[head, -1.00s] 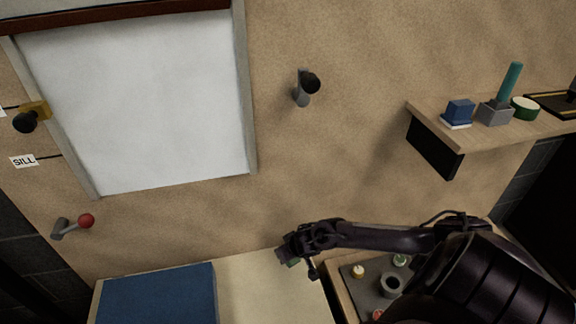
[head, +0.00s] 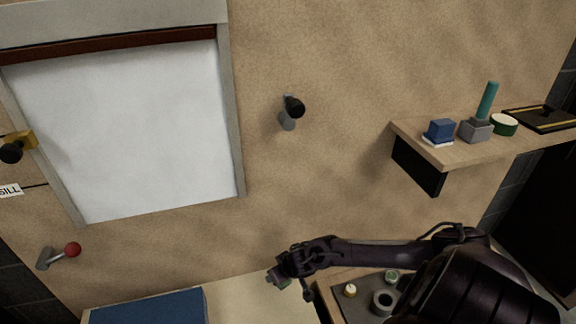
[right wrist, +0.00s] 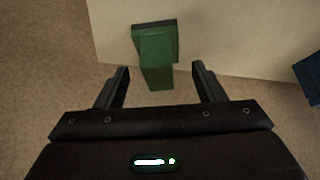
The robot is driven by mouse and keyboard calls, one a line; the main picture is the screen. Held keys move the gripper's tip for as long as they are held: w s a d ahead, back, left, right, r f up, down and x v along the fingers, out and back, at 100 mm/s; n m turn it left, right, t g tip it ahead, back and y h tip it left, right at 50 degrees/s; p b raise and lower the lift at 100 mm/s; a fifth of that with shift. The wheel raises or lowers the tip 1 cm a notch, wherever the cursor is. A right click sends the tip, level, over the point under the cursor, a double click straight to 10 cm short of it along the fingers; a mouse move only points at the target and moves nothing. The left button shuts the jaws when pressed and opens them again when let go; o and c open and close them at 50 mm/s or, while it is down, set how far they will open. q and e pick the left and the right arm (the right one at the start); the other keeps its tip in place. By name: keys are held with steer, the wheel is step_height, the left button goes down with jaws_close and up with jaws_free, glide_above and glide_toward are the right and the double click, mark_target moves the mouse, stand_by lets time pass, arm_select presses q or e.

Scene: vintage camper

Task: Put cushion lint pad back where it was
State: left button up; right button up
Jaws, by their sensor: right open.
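A green block with a handle and a dark pad face, which looks like the lint pad, shows in the right wrist view (right wrist: 155,50). It is at the edge of the cream bench top (right wrist: 230,35). My right gripper (right wrist: 160,72) is open, with the near end of the green handle between its fingertips and gaps on both sides. In the head view my right gripper (head: 281,279) is low in the middle, by the wall above the bench; a small bit of green shows there. Whether the pad rests on the bench is unclear. My left gripper is in neither view.
A blue cushion (head: 150,307) lies at the lower left. A wall shelf (head: 450,156) at right holds a blue block (head: 440,130), a grey holder (head: 476,129) and a green-sided round tin (head: 503,124). A dark tray (head: 352,307) with small items is beside my right arm.

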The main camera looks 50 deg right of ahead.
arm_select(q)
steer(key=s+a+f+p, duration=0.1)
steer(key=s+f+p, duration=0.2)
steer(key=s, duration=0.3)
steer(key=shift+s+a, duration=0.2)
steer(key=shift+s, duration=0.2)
arm_select(e)
steer(key=v, duration=0.9)
steer(key=shift+s+r, duration=0.15)
steer(key=shift+r, duration=0.15)
steer(key=shift+a, duration=0.1)
